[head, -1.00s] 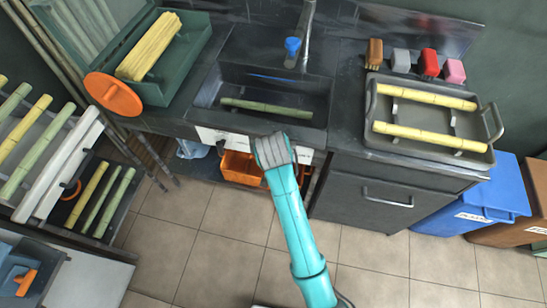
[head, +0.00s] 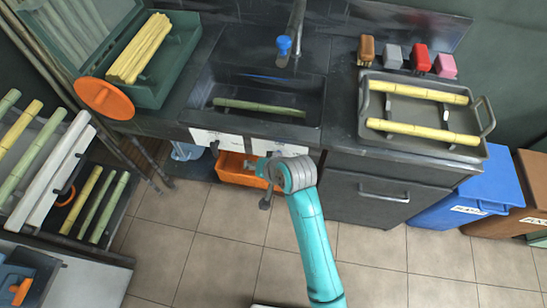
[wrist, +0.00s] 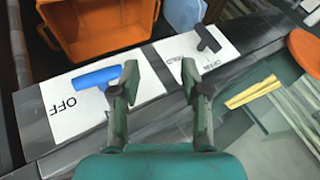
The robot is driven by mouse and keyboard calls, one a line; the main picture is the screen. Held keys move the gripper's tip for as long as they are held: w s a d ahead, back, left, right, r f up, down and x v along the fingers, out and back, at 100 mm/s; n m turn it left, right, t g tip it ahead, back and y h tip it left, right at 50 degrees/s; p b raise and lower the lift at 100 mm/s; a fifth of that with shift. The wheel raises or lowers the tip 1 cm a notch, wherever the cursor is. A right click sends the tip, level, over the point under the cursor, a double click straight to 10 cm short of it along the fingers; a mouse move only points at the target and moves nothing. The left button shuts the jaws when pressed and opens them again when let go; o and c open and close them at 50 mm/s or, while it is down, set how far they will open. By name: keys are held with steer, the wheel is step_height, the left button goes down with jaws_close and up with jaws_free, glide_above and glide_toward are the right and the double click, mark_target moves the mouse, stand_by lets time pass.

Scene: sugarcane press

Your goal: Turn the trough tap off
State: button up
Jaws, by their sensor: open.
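In the wrist view a blue lever handle (wrist: 92,77) sits on a white panel (wrist: 75,115) marked OFF. Another printed letter there is partly hidden by my gripper. My gripper (wrist: 159,66) is open and empty; its left finger is close to the lever's right end, and I cannot tell whether they touch. In the head view the dark trough (head: 312,95) holds a green cane, and a blue-topped tap (head: 283,44) stands at its back edge. My grey wrist is in front of the trough's lower front, partly hiding the right white panel.
A second white panel with a black lever (wrist: 208,40) lies beside the first. An orange bin (head: 238,168) stands below the trough. A tray (head: 420,148) with yellow canes is on the right counter, and a green case (head: 180,85) is on the left. Tiled floor in front is clear.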

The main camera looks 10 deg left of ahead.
steer(key=d+f+m+t+y, duration=0.5)
steer(key=d+f+m+t, duration=0.2)
steer(key=d+m, duration=0.45)
steer(key=shift+m, duration=0.35)
steer(key=x, duration=0.7)
steer(key=r+x, duration=0.1)
steer(key=x, duration=0.2)
steer(key=shift+a, duration=0.4)
jaws_close()
